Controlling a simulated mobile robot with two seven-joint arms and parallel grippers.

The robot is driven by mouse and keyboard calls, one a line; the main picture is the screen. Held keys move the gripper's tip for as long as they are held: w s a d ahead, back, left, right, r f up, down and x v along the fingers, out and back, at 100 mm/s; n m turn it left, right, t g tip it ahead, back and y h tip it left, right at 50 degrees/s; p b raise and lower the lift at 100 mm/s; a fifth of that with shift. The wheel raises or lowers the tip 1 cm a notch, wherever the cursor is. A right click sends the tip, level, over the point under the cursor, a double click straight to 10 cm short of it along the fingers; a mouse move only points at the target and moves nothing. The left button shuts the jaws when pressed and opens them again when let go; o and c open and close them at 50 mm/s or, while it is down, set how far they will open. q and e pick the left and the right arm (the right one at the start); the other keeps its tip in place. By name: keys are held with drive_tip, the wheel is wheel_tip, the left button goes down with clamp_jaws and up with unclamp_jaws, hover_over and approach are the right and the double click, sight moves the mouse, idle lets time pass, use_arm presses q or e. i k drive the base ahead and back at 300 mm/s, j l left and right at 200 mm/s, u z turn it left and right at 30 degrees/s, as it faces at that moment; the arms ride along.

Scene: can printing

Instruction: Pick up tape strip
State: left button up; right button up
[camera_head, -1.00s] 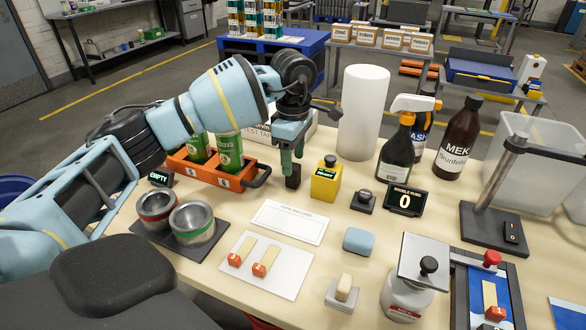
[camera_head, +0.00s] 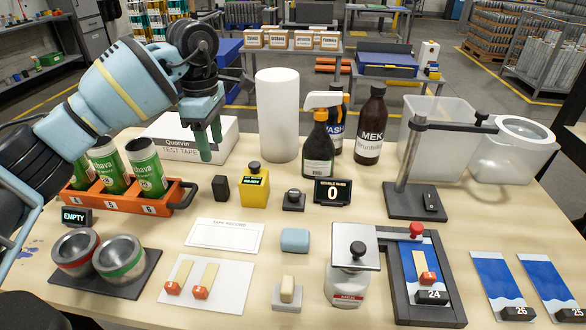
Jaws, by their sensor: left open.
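Two tape strips with orange-red numbered ends, the left strip (camera_head: 183,272) and the right strip (camera_head: 208,275), lie on a white card (camera_head: 236,290) at front left. A third tape strip (camera_head: 421,263) lies on a blue-and-white panel (camera_head: 437,258) inside a dark frame at right; its red end sits just above a black block marked 24. My left gripper (camera_head: 209,140) is open and empty, pointing down in front of the test tape box (camera_head: 160,146), above a small black block (camera_head: 220,188) and well behind the strips. My right gripper is not in view.
An orange carrier (camera_head: 118,206) with green cans stands at left, behind two metal tins (camera_head: 85,252). A yellow block (camera_head: 254,190), a number display (camera_head: 332,191), bottles (camera_head: 319,152) and a post stand (camera_head: 415,202) line the back. A blue sponge (camera_head: 295,239) sits mid-table.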

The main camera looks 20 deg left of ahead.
sight(426, 277)
drive_tip(key=k, duration=1)
